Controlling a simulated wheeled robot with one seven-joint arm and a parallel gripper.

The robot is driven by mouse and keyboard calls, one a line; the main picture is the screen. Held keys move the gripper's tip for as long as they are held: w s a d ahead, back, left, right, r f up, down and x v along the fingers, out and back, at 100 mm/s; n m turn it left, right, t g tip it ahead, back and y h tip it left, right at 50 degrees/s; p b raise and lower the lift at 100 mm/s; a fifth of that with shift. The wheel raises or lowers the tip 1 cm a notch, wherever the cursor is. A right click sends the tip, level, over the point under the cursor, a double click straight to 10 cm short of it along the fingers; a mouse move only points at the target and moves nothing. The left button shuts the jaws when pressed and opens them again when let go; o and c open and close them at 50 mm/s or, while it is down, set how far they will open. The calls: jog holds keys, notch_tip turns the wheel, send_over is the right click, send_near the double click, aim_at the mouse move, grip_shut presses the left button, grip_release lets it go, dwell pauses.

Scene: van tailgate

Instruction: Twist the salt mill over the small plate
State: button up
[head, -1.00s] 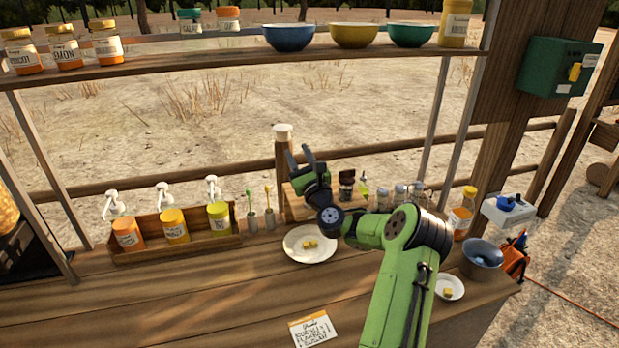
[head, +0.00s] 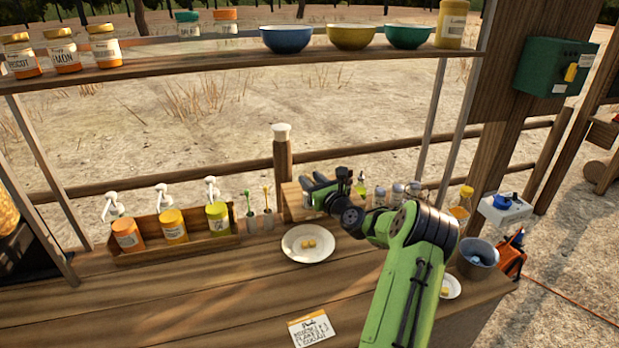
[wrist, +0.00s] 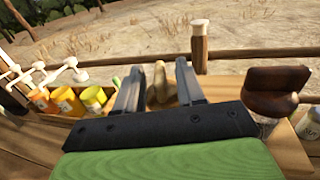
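My gripper (head: 312,182) is open, its fingers pointing away over the wooden rack (head: 290,203) at the back of the counter. In the wrist view a pale wooden, rounded object (wrist: 158,88), likely the salt mill, shows between the spread fingers (wrist: 158,66); I cannot tell whether they touch it. A dark brown mill-like object (wrist: 275,92) is right of the fingers. A small white plate (head: 456,294) is at the right, partly hidden by my arm. A larger white plate (head: 300,257) with yellow pieces lies left of my arm.
A wooden caddy (head: 190,246) with pump jars stands at the left. Several small shakers (head: 398,193) stand behind my arm. A blue-grey bucket (head: 478,255) is at the right edge. A shelf (head: 200,65) with bowls spans above.

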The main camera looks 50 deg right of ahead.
jog(key=shift+w+d, duration=0.2)
jog(key=shift+w, duration=0.5)
jog(key=shift+c, duration=0.4)
grip_shut()
jog(key=m+h+p, duration=0.1)
jog(key=p, duration=0.1)
jog(key=m+g+h+p, duration=0.1)
jog(key=h+p, duration=0.1)
jog(key=shift+a+r, duration=0.15)
jog(key=shift+r, duration=0.25)
jog(key=m+g+h+p, duration=0.1)
jog(key=m+h+p, duration=0.1)
jog(key=p, duration=0.2)
jog(key=shift+f+g+h, duration=0.1)
jog(key=shift+g+h, duration=0.2)
jog(key=shift+g, duration=0.1)
jog(key=shift+f+m+g+h+p, duration=0.15)
jog(key=shift+m+g+h+p, duration=0.2)
jog(key=shift+p, duration=0.2)
jog(key=shift+f, duration=0.1)
